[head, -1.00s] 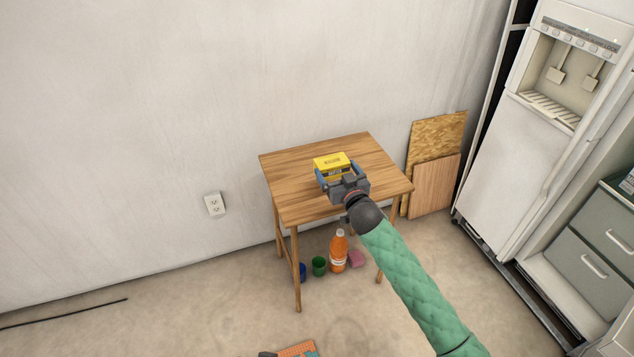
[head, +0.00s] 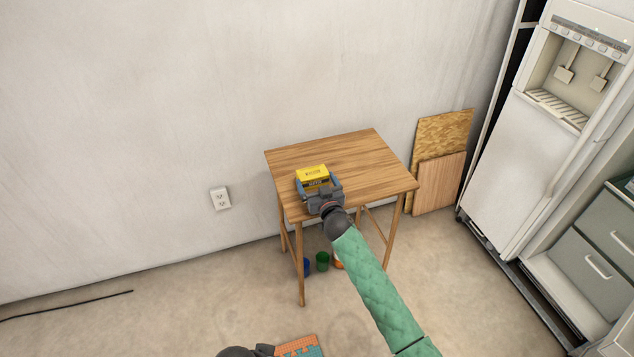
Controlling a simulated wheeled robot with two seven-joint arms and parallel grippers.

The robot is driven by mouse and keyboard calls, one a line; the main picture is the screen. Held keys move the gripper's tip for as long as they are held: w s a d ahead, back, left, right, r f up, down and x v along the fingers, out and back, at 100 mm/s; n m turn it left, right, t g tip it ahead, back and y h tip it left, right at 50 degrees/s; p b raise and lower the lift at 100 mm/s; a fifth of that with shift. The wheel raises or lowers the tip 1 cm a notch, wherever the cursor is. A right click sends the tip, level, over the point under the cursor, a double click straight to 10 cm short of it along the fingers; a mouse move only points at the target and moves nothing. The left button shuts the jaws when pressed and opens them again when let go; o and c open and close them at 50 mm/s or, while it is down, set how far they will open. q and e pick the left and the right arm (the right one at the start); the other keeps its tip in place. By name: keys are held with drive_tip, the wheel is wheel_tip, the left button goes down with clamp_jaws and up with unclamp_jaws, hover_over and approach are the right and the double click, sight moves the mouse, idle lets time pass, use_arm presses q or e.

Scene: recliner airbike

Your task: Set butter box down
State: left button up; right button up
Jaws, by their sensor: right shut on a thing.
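The yellow butter box (head: 312,173) is over the left front part of the small wooden table (head: 362,160). My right gripper (head: 319,189) is shut on the box, with its fingers on the box's two sides. I cannot tell whether the box's underside touches the tabletop. A dark part of my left gripper (head: 262,350) shows at the bottom edge, and its fingers are too cut off to read.
The tabletop is bare to the right and behind the box. Under the table are a green cup (head: 322,262), a blue cup (head: 306,267) and a mostly hidden orange bottle (head: 338,261). Boards (head: 441,160) lean on the wall; a white fridge (head: 521,145) stands right.

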drive_tip(key=shift+f, duration=0.1)
drive_tip(key=o, duration=0.9)
drive_tip(key=shift+c, duration=0.2)
drive_tip(key=shift+s+d, duration=0.1)
drive_tip(key=shift+s, duration=0.05)
use_arm(q)
drive_tip(key=shift+w+d+f+h+b, duration=0.2)
drive_tip(key=shift+d+f+h+b, duration=0.1)
drive_tip(key=shift+d+f+b, duration=0.5)
use_arm(e)
drive_tip(key=v, duration=1.1)
drive_tip(key=shift+s, duration=0.35)
use_arm(q)
drive_tip(key=shift+f, duration=0.15)
use_arm(e)
drive_tip(key=shift+d, duration=0.15)
